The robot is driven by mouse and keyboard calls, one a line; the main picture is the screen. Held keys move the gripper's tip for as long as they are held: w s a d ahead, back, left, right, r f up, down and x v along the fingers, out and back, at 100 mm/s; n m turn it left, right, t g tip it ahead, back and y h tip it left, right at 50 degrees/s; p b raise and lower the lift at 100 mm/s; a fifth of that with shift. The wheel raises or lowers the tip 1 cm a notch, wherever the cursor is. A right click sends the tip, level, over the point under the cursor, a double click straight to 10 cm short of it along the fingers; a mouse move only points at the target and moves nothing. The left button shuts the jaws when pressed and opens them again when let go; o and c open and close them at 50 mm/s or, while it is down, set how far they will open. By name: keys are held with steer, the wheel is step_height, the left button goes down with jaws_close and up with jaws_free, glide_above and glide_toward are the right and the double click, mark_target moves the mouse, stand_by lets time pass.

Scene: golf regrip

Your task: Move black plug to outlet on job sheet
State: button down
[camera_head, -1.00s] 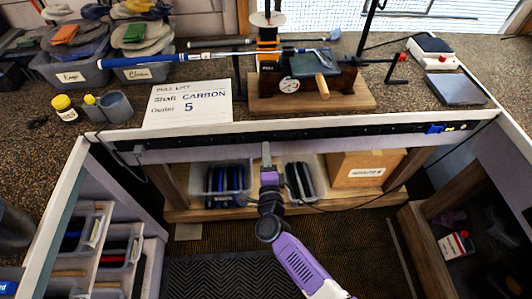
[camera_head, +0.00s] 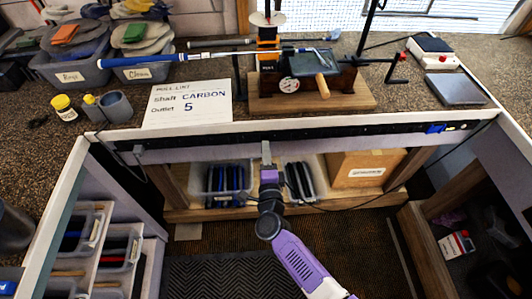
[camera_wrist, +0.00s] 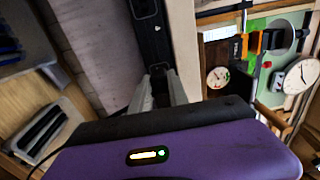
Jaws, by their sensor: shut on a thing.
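My gripper (camera_head: 266,148) points up at the front edge of the bench, just below the long black power strip (camera_head: 340,136). In the wrist view its two grey fingers (camera_wrist: 158,88) are shut on a small dark thing, taken as the black plug (camera_wrist: 157,72), right at the strip. The fingers hide most of it, and I cannot tell whether it is seated in an outlet. The job sheet (camera_head: 190,115) on the bench reads "Pull list, Shaft CARBON, Outlet 5". Outlet numbers are too small to read.
A blue plug (camera_head: 437,128) sits near the strip's right end. A white card (camera_head: 367,172) is on the wooden box under the bench, beside bins of dark grips (camera_head: 225,199). A vise on a wooden base (camera_head: 350,101) holds a blue-gripped club above the strip.

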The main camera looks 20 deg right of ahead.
steer(key=shift+b+x, duration=0.45)
steer(key=shift+x, duration=0.6)
steer(key=c, duration=1.2)
jaws_free()
steer(key=shift+s, duration=0.15)
steer(key=v, duration=0.7)
steer(key=shift+s+a+p, duration=0.1)
steer(key=shift+s+p, duration=0.15)
steer(key=shift+p, duration=0.15)
